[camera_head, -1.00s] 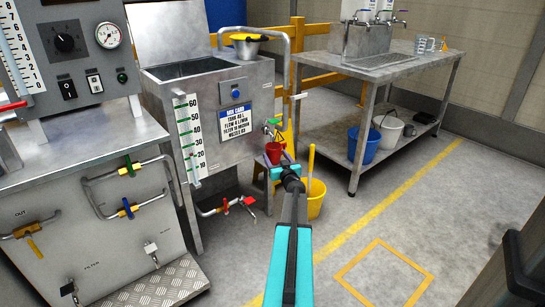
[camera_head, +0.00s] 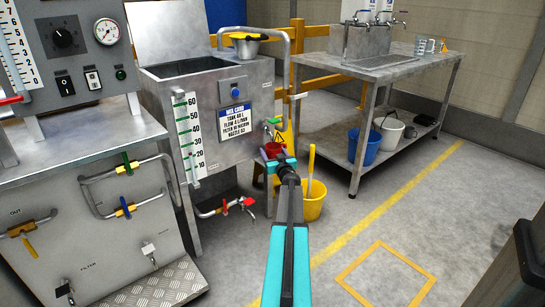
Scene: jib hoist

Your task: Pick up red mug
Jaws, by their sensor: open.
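The red mug (camera_head: 273,149) is under the small tap with the green handle, at the front of the steel tank. My arm reaches toward it from the bottom of the picture. My gripper (camera_head: 280,164), with teal parts, is open right at the mug and covers its lower part. Whether the fingers lie around the mug or only beside it cannot be told.
The steel tank (camera_head: 212,140) with a level scale stands just left of the mug. A yellow bucket (camera_head: 311,203) with a stick stands on the floor close to the right of my gripper. A steel table (camera_head: 420,62) stands at the back right. The floor at right is clear.

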